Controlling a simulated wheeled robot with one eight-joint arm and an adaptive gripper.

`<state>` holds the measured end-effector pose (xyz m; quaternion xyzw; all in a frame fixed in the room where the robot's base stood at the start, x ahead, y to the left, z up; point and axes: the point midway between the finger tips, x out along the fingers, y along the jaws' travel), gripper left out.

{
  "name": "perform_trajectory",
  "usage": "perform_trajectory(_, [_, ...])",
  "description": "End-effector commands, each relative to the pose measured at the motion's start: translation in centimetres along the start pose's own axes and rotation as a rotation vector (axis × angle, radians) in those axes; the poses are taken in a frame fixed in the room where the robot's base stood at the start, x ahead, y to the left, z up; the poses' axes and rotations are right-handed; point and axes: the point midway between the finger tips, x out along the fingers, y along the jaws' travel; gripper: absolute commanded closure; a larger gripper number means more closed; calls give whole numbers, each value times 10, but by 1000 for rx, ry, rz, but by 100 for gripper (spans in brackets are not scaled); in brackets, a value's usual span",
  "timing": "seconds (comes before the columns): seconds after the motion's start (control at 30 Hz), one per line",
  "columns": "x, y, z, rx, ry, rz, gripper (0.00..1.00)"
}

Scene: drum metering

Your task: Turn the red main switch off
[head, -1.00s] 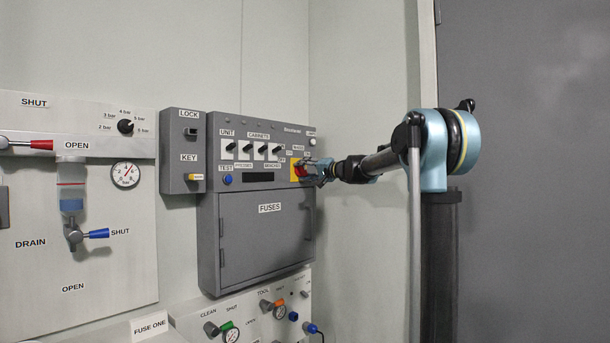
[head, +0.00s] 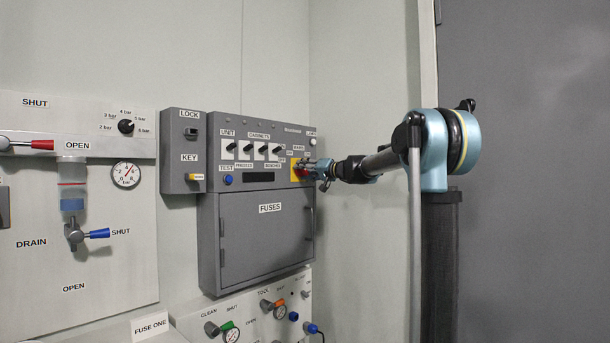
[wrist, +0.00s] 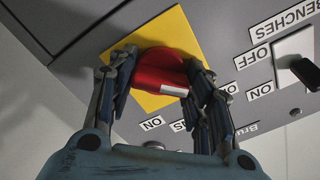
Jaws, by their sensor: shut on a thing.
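The red main switch (wrist: 160,70) is a rotary knob with a white mark, on a yellow plate (wrist: 185,35) at the right of the grey control panel. In the wrist view my gripper (wrist: 160,80) has one finger on each side of the knob and is shut on it. An ON label (wrist: 152,123) lies below the knob in that view. In the head view my gripper (head: 318,169) reaches the panel from the right and covers most of the knob. The yellow plate shows there as a small patch (head: 296,170).
A row of black breaker switches (head: 255,149) sits left of the main switch. The grey FUSES cabinet (head: 262,240) is below. A key box (head: 184,150) stands to the left. A plain wall (head: 365,90) is at the right.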

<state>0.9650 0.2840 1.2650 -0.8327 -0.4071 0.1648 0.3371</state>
Motion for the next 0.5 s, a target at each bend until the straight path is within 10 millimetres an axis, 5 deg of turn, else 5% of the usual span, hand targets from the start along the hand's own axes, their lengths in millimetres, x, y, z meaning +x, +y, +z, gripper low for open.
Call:
perform_trajectory(0.1, [0, 2, 0, -3, 1, 4, 78])
perform_trajectory(0.13, [0, 2, 0, -3, 1, 4, 49])
perform_trajectory(0.2, [0, 2, 0, -2, 1, 3, 34])
perform_trajectory(0.5, [0, 0, 0, 0, 1, 1, 33])
